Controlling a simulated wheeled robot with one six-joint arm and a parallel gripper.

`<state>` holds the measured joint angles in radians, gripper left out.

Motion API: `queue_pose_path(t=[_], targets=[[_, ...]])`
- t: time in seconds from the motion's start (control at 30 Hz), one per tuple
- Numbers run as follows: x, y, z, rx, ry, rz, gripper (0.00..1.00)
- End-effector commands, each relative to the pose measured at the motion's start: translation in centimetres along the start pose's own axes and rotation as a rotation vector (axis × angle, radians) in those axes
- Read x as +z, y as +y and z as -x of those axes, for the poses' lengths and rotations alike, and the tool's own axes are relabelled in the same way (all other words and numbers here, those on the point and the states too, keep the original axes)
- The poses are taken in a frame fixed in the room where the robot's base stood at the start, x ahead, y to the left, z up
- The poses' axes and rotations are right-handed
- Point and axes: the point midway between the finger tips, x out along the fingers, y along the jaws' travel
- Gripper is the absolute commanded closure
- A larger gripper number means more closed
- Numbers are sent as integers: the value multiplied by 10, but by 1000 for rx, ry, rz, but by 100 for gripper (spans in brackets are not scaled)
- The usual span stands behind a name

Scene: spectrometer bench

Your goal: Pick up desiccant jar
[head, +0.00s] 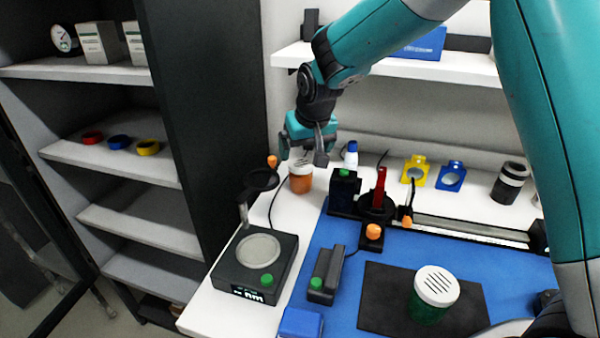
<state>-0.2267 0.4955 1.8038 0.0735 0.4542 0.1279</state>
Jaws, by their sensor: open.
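My gripper (306,150) is at the upper middle of the head view, pointing down with its jaws open. An orange jar with a white lid (301,184) stands upright on the white bench just below the jaws. The gripper partly covers its lid, and I cannot tell whether the fingers touch it. A green jar with a slotted white lid (436,287) stands upright on a dark mat at the lower right, away from the gripper. No label is readable, so which one is the desiccant jar cannot be told from writing.
A black device with a round plate (258,251) stands at the bench's left edge. A shelf (400,65) hangs behind.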

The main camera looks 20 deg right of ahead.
Motion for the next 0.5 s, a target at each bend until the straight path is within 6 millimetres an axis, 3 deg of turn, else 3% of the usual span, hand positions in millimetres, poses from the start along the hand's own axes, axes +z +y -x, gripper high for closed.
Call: queue_pose_path(t=[0.13, 0.5], targets=[[0, -1, -28, 0, -3, 1, 6], [-2, 0, -64, -1, -4, 3, 6]])
